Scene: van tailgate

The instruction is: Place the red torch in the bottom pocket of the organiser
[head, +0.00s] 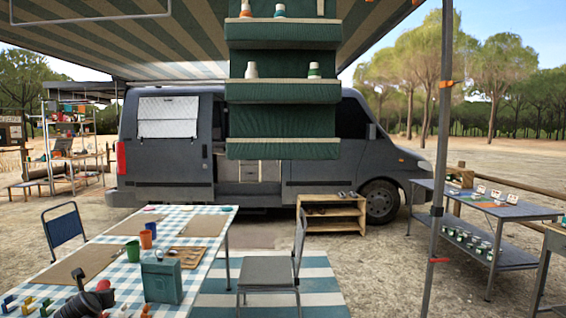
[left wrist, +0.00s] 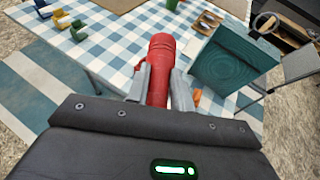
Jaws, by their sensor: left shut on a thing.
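My left gripper (left wrist: 160,80) is shut on the red torch (left wrist: 160,62), with one grey finger on each side of it. The torch's wide head points away from the wrist, above the checked table. In the head view the torch (head: 103,286) is a small red patch at lower left, partly hidden by my dark left gripper (head: 92,295). The green organiser (head: 282,67) hangs in front of the van, well up and to the right of the gripper. Its bottom pocket (head: 282,150) shows nothing sticking out. My right gripper is not in view.
A green box (head: 162,281) stands on the checked table (head: 190,218), just right of the torch; cups (head: 146,239) stand behind. Small coloured items (head: 28,305) are at the table's left. A chair (head: 270,272) stands below the organiser. Upper pockets hold small bottles (head: 314,70).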

